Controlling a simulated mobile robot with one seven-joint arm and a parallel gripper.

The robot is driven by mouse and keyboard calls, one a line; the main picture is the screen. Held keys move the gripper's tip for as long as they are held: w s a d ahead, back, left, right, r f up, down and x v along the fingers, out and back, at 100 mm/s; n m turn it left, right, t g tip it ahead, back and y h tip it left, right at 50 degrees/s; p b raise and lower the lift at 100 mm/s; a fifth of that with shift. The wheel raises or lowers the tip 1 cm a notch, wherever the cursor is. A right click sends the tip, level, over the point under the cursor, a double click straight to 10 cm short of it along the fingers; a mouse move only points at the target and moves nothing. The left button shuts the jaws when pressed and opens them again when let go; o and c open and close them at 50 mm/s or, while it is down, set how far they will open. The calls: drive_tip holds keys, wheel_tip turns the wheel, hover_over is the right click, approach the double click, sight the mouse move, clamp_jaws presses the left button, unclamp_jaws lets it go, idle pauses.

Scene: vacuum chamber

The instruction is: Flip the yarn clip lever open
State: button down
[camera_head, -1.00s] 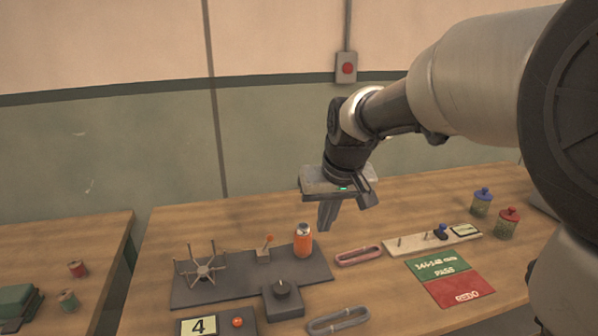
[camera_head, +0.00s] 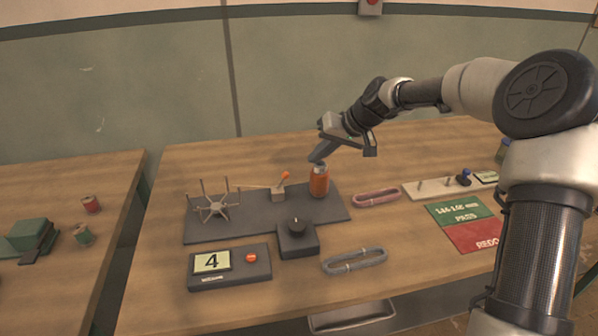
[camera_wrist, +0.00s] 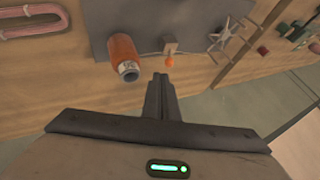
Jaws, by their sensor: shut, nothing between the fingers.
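The yarn clip is a small grey block (camera_head: 278,193) on the dark base plate, with a lever ending in an orange knob (camera_head: 285,175) that sticks up. In the wrist view the orange knob (camera_wrist: 170,61) shows just beyond my fingertips and slightly right. A thin strand or rod runs from the clip towards the spoked reel (camera_head: 211,207). My gripper (camera_head: 316,158) is shut and empty, tilted, with its fingertips close to the top of the orange spool (camera_head: 319,183) in the picture. In the wrist view my fingertips (camera_wrist: 161,77) point between spool and clip; I cannot tell the exact gap.
The orange spool (camera_wrist: 123,52) stands close left of the clip in the wrist view. A black knob box (camera_head: 296,238), a display showing 4 (camera_head: 212,262), a grey skein (camera_head: 355,261) and a pink skein (camera_head: 377,198) lie around. Bare tabletop (camera_head: 440,280) is at front right.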

drive_tip(key=shift+f, duration=0.1)
approach(282, 182)
drive_tip(key=w+f, duration=0.3)
drive_tip(key=shift+w+a+f+b, duration=0.1)
drive_tip(key=shift+w+f+b, duration=0.05)
drive_tip(key=shift+f+b, duration=0.15)
drive_tip(key=shift+r, duration=0.1)
